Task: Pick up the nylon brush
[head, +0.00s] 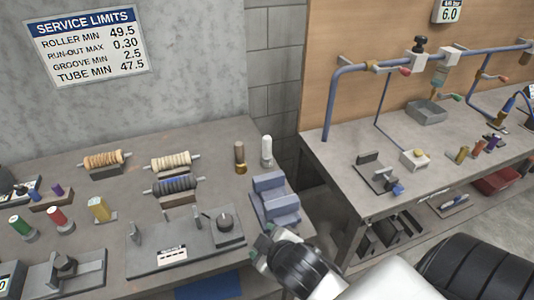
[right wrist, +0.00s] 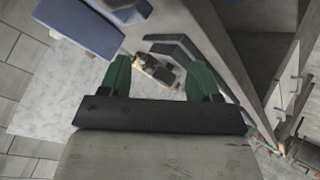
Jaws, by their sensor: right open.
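Two small upright brushes stand at the back right of the left bench in the head view. One has a white top on a grey base (head: 266,150) and looks like the nylon brush. The other is brown with a brass-coloured base (head: 240,157). They stand side by side, apart. My right gripper (head: 264,246) is at the bench's front right corner, nearer to me than the brushes, with a blue-grey stepped block between. In the right wrist view its green fingers (right wrist: 160,80) are spread with nothing held between them. No brush can be made out there. My left gripper is not in view.
The blue-grey block (head: 275,200) stands at the right bench edge, close to my right gripper. Several rollers on stands (head: 170,161) and a grey fixture plate (head: 165,262) fill the left bench (head: 205,135). A gap separates it from the right bench (head: 340,165), which carries blue pipework.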

